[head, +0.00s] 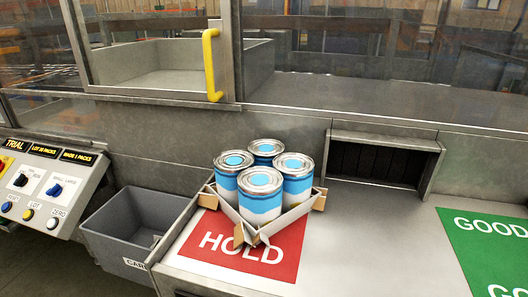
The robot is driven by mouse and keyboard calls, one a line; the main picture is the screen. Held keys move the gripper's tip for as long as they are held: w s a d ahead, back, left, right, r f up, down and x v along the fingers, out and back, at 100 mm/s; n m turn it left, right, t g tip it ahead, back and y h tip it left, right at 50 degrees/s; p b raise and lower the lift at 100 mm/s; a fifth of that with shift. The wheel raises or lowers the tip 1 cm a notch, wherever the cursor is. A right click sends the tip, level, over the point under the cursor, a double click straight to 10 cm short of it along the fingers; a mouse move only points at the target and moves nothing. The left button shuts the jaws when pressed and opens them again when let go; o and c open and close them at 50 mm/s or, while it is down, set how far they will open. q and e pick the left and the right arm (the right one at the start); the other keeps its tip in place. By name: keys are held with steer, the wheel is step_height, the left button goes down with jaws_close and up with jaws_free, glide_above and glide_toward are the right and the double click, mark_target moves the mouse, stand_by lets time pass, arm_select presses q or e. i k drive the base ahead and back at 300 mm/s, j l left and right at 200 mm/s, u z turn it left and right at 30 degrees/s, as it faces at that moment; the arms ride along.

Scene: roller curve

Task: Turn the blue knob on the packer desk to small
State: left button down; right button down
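The packer desk (40,212) is a sloped light panel at the left edge of the head view. The blue knob (54,189) sits on a white plate on the right part of this panel. Small lettering stands above the knob, too small to read surely, and I cannot tell which word the knob points to. A dark knob (20,180) sits on another plate to its left. Neither of my grippers is in view.
Push buttons, one marked ZERO (54,222), line the desk's front. A grey bin (113,232) stands right of the desk. A tray of several blue-and-white cans (260,182) stands on the red HOLD mat (212,244). A yellow handle (211,65) is on the window frame.

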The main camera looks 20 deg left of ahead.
mark_target(56, 190)
steer(key=u, duration=2.1)
steer(key=i+j+u, duration=0.1)
steer(key=i+j, duration=0.25)
steer(key=i, duration=0.15)
steer(key=i+j, duration=0.35)
steer(key=i, duration=0.2)
steer(key=u, duration=0.05)
